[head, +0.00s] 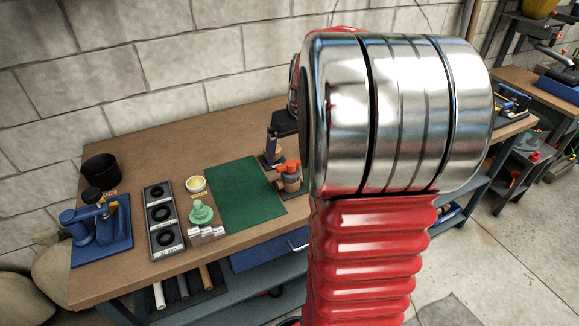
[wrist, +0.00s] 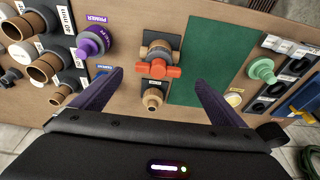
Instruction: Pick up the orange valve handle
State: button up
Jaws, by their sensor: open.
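The orange valve handle (wrist: 158,71) shows in the middle of the wrist view, on a tan and dark valve body (wrist: 160,48). In the head view the handle (head: 290,165) shows just left of my arm, at the right of the green mat. My gripper (wrist: 158,77) is open, with one dark purple finger on each side of the handle in the wrist view. The fingers look apart from the handle and nothing is between them in their grip. In the head view a finger (head: 270,152) shows just beside the valve; the rest is hidden behind my arm.
A green mat (head: 240,193) lies clear beside the valve. A pale green knob (head: 201,211), a black tray of rings (head: 163,222), a yellow-filled cup (head: 196,184) and a blue tool stand (head: 103,232) are further left. A purple-capped primer can (wrist: 95,40) and tan pipe fittings (wrist: 42,68) stand nearby.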

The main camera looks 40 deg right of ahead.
aim_at(291, 163)
jog(key=shift+w+f, duration=0.1)
jog(key=shift+f, duration=0.15)
jog(key=shift+d+x, duration=0.1)
jog(key=shift+x, duration=1.15)
jog(key=shift+d+x, duration=0.15)
jog(key=shift+x, duration=1.15)
jog(key=shift+w, duration=0.1)
jog(key=shift+c, duration=0.4)
jog(key=c, duration=1)
